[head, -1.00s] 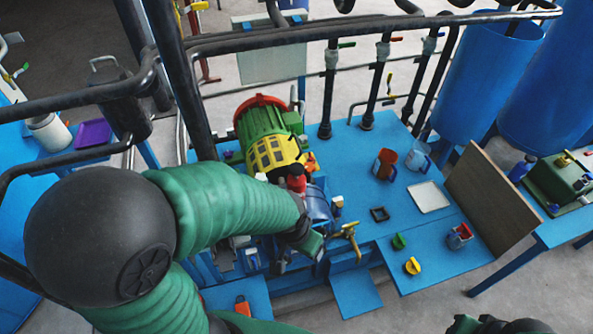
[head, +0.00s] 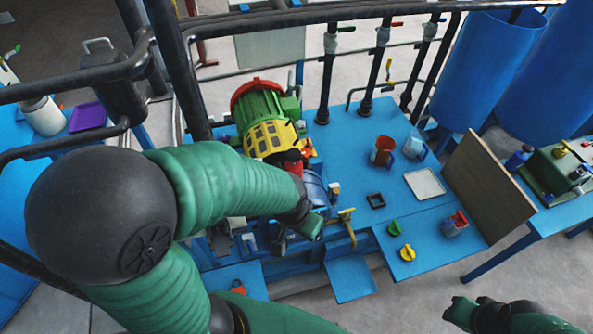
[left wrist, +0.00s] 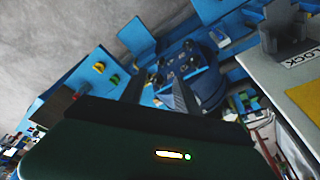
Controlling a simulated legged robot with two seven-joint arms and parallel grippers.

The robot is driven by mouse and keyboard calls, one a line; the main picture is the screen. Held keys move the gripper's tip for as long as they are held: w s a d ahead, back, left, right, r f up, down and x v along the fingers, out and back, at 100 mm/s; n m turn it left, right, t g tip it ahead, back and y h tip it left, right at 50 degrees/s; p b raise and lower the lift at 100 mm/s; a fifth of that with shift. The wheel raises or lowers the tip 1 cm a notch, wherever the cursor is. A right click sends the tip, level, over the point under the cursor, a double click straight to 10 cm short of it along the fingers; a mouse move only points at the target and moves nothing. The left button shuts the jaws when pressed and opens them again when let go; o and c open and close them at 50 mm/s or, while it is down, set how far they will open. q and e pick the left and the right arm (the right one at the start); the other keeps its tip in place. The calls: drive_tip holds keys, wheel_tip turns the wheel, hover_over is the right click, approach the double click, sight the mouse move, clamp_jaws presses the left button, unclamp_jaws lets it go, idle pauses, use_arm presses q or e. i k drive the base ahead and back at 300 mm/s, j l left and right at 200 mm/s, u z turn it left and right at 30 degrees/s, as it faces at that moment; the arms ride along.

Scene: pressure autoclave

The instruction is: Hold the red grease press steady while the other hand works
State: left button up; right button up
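A small red object (head: 293,162) stands beside the yellow and green motor (head: 266,120), just past my left forearm. It may be the red grease press, but I cannot tell for sure. My left gripper (head: 312,228) is low over the blue machine bench, in front of the red object, with its fingers mostly hidden in the head view. In the left wrist view the dark gripper body fills the bottom and no held object is clear. My right gripper (head: 462,312) is at the bottom right, apart from the bench, and its opening is unclear.
The blue bench (head: 400,265) carries a green knob (head: 394,228), a yellow knob (head: 407,253), a white tray (head: 424,184), mugs (head: 383,151) and a red-topped jar (head: 455,223). A brown board (head: 488,190) leans at its right. Black pipes cross above. Floor at lower right is open.

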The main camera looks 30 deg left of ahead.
sight(294, 154)
drive_tip(key=i+l+u, duration=0.15)
drive_tip(key=u, duration=0.25)
drive_tip(key=i+l+u, duration=0.1)
drive_tip(key=u, duration=0.25)
drive_tip(key=l+u, duration=0.4)
drive_tip(key=i+j, duration=0.05)
